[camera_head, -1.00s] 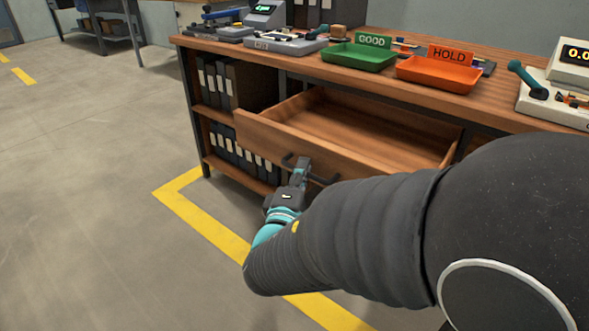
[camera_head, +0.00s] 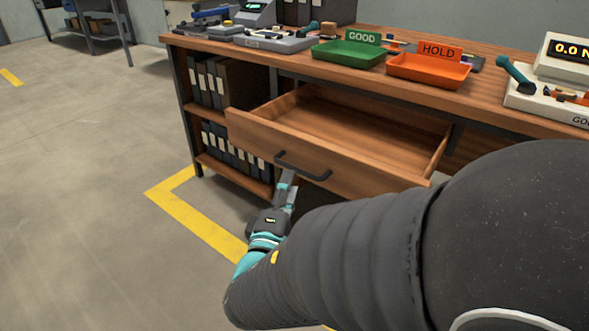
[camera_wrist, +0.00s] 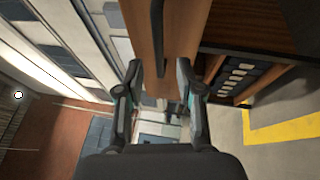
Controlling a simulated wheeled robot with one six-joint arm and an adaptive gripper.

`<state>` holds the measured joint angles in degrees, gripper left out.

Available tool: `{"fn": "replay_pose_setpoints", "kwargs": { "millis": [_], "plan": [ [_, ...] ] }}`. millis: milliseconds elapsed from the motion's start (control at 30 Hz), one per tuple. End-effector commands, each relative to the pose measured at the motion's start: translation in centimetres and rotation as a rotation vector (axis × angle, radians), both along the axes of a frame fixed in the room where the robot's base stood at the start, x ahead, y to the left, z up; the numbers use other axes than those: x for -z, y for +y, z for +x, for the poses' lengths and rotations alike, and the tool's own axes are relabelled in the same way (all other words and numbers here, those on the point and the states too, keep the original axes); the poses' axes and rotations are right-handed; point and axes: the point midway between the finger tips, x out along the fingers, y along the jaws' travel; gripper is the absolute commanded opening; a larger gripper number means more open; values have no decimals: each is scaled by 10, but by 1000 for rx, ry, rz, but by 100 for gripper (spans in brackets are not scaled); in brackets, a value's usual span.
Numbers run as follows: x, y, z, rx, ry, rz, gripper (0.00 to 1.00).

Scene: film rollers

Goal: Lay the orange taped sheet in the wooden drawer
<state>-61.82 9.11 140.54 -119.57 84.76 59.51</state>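The wooden drawer (camera_head: 349,128) is pulled out from the bench, and its visible inside is empty. Its front panel has a dark bar handle (camera_head: 303,168). My gripper (camera_head: 287,180) is just below and in front of the handle, apart from it as far as I can tell. In the wrist view my gripper (camera_wrist: 159,78) has its fingers spread with nothing held between them. The drawer front (camera_wrist: 183,35) and the handle (camera_wrist: 156,30) lie ahead of the fingertips there. I cannot make out an orange taped sheet in either view.
The bench top holds a green GOOD tray (camera_head: 347,54), an orange HOLD tray (camera_head: 429,72) and a gauge (camera_head: 548,106) at right. Binders (camera_head: 210,84) fill shelves left of the drawer. Yellow tape (camera_head: 202,222) marks the floor; the floor at left is clear.

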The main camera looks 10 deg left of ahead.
Motion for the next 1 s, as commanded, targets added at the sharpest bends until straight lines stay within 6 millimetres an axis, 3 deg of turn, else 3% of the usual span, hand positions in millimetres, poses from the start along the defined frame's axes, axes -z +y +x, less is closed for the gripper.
{"fn": "replay_pose_setpoints", "kwargs": {
  "millis": [200, 400, 1000],
  "plan": [
    [6, 1, -37, -6, -1, -1, 37],
    [10, 1, -56, -4, 0, -1, 37],
    [12, 0, -62, 4, 5, -45, 37]
  ]
}}
